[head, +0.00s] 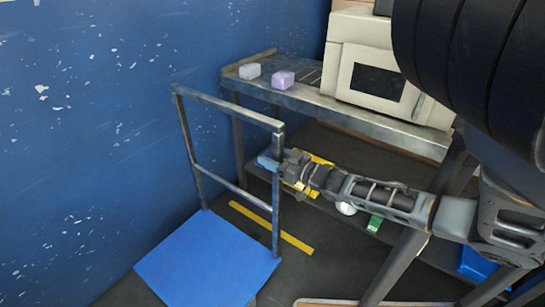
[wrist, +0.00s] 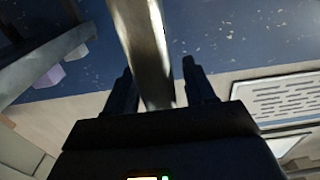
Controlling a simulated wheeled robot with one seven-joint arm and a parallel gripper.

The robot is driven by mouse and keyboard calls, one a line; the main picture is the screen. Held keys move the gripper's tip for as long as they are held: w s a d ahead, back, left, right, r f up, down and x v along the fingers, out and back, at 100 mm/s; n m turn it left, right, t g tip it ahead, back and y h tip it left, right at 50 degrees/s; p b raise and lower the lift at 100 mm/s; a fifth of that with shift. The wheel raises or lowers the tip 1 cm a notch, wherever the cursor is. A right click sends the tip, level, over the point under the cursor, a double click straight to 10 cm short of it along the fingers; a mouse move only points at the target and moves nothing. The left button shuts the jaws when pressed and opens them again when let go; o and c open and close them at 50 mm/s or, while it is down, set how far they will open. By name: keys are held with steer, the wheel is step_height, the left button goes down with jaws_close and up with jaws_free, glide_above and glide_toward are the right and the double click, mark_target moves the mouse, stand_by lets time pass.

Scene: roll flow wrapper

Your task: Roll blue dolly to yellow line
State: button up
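The blue dolly (head: 210,262) stands on the dark floor beside the blue wall, with a flat blue deck and a grey upright handle frame (head: 228,105). The yellow line (head: 271,228) lies on the floor behind and right of the deck, partly seen through the frame. My gripper (head: 270,161) is at the upper part of the frame's right post. In the wrist view the metal post (wrist: 152,60) passes between my two fingers. A gap shows beside the right finger, so the fingers look open around it; contact on the left is unclear.
A metal bench (head: 380,122) behind carries a white block (head: 250,71), a purple block (head: 284,78) and a beige machine (head: 383,70). A blue bin (head: 478,264) and a slanted grey leg are at right. Dark floor shows around the line.

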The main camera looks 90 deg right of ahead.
steer(key=p+v, duration=0.1)
steer(key=v, duration=0.6)
steer(key=shift+s+a, duration=0.2)
steer(key=shift+s, duration=0.15)
